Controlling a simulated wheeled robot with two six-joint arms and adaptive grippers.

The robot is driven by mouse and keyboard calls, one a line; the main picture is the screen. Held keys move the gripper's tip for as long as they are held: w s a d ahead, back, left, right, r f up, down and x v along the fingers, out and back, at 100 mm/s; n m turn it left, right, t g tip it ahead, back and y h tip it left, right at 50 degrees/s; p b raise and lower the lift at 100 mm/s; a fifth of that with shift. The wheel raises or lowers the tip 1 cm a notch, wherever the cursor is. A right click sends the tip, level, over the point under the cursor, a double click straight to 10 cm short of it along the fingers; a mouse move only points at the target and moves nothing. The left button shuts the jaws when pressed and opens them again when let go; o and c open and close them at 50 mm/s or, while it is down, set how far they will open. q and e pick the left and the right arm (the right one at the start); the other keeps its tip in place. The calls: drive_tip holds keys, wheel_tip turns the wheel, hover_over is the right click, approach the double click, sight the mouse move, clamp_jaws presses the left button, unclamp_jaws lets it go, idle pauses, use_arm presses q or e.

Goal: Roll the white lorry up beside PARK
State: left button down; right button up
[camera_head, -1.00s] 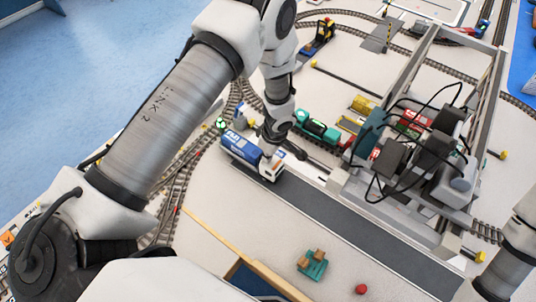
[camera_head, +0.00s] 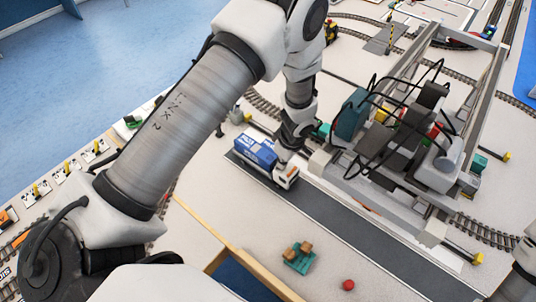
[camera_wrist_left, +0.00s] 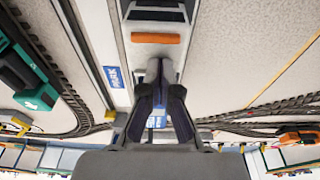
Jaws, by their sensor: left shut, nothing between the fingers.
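The white lorry (camera_head: 286,178) with a blue load (camera_head: 255,152) stands on the dark grey road strip, its white cab toward the right. In the left wrist view its cab roof (camera_wrist_left: 155,18) with an orange bar fills the top middle. My left gripper (camera_head: 284,152) is at the lorry from above, around the cab's rear; its fingers (camera_wrist_left: 158,70) are shut with nothing between them. They hide part of the lorry, and I cannot tell whether they touch it. The blue PARK sign (camera_wrist_left: 115,77) lies on the white strip left of the lorry in the left wrist view. My right gripper is out of view.
The grey road strip (camera_head: 350,226) runs clear to the lower right. The gantry crane (camera_head: 425,135) with black cables stands beside it. A teal cart (camera_head: 299,258) with brown boxes and a red ball (camera_head: 348,285) lie on the near side. Rail tracks (camera_head: 485,232) run beyond.

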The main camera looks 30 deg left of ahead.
use_arm(q)
drive_tip(key=shift+s+a+f, duration=0.35)
drive_tip(key=shift+a+f, duration=0.1)
drive_tip(key=shift+a, duration=0.2)
drive_tip(key=shift+w+d+r, duration=0.1)
drive_tip(key=shift+d+r, duration=0.15)
drive_tip(key=shift+r, duration=0.15)
drive_tip(key=shift+w+d+r+p, duration=0.1)
drive_tip(key=shift+w+r+p, duration=0.1)
drive_tip(key=shift+r+p, duration=0.1)
drive_tip(key=shift+w, duration=0.15)
drive_tip(key=shift+a+r, duration=0.2)
drive_tip(key=shift+r, duration=0.05)
wheel_tip(320, 180, up, 9)
drive_tip(key=shift+s+d, duration=0.15)
drive_tip(key=shift+s, duration=0.05)
drive_tip(key=shift+r, duration=0.15)
